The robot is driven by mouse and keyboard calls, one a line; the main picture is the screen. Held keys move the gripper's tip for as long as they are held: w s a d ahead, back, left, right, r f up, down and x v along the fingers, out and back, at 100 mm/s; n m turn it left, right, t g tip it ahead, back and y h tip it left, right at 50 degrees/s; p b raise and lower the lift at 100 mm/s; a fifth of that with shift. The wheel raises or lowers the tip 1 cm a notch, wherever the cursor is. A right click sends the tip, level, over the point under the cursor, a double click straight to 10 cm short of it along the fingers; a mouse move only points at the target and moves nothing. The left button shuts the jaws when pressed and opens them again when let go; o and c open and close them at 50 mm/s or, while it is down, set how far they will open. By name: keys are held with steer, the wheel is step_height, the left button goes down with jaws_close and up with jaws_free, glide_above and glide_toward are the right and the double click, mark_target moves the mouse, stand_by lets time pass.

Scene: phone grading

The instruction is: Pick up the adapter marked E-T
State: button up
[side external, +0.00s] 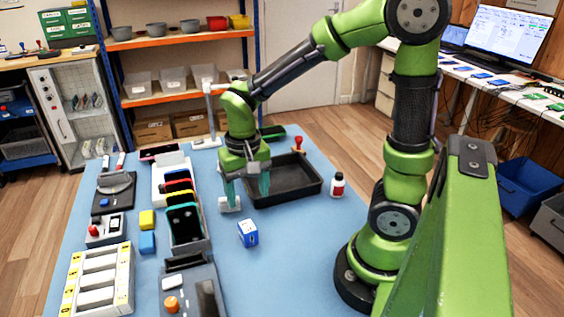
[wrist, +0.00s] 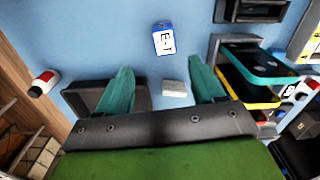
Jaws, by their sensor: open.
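The adapter marked E-T (wrist: 163,38) is a small blue block with a white label. In the wrist view it lies on the blue table beyond my fingertips. In the side view a blue and white block (side external: 248,233), apparently the same adapter, sits on open table in front of my gripper. My gripper (side external: 247,188) points down with its teal fingers apart and nothing held. In the wrist view my gripper (wrist: 160,66) has a small white block (wrist: 174,88) showing between its fingers. That white block also shows by the left finger in the side view (side external: 230,205).
A black tray (side external: 308,190) stands right of my gripper, with a red-capped bottle (side external: 337,185) beside it. A rack of phones (side external: 188,235) stands to the left. Yellow (side external: 147,219) and blue (side external: 147,242) blocks lie farther left. The table around the adapter is clear.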

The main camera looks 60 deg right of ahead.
mark_target(246, 224)
step_height(246, 224, down, 6)
steer(key=shift+f, duration=0.25)
steer(key=shift+w+a+f, duration=0.1)
steer(key=shift+w+f, duration=0.1)
steer(key=shift+f, duration=1.15)
steer(key=shift+w+a+f, duration=0.1)
steer(key=shift+w+f, duration=0.1)
steer(key=shift+f, duration=1.1)
steer(key=shift+c, duration=0.5)
steer(key=c, duration=0.9)
